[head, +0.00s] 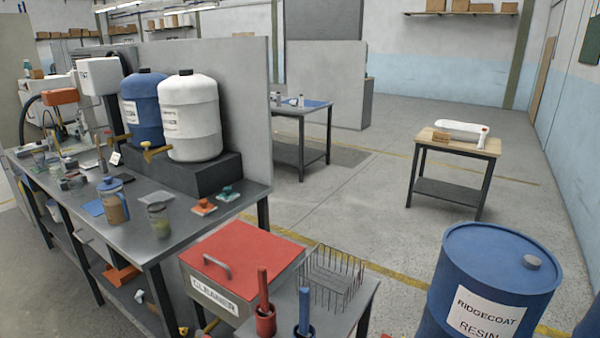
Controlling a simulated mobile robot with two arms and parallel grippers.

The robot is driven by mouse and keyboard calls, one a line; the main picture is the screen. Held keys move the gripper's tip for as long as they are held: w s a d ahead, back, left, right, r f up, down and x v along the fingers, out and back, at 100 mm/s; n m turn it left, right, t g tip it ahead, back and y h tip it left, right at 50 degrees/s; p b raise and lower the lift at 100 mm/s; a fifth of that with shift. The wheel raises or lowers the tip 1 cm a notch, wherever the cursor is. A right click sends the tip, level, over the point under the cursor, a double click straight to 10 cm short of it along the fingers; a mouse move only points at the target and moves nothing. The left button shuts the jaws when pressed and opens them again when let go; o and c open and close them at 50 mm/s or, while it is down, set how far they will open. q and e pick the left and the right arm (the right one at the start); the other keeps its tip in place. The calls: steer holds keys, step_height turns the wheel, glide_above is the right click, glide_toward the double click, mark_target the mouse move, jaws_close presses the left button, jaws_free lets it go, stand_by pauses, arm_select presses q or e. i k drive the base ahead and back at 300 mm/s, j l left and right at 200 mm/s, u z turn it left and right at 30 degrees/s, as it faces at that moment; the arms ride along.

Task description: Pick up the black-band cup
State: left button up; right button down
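A clear cup (158,221) with murky contents stands upright near the front edge of the grey workbench (185,232). A darker greenish zone shows near its top, but I cannot tell whether it is a black band. A jug with a blue lid and brown contents (114,203) stands to its left. Several smaller cups or jars stand farther back on the bench, too small to tell any band. Neither of my grippers shows in the head view.
White (191,120) and blue (143,110) drums stand on a dark block behind the cup. A red-lidded cleaner box (240,255), wire rack (333,272) and blue resin barrel (490,285) are to the right. A wooden-topped table (459,144) stands beyond open floor.

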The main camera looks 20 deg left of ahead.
mark_target(160, 222)
steer(key=u, duration=1.4)
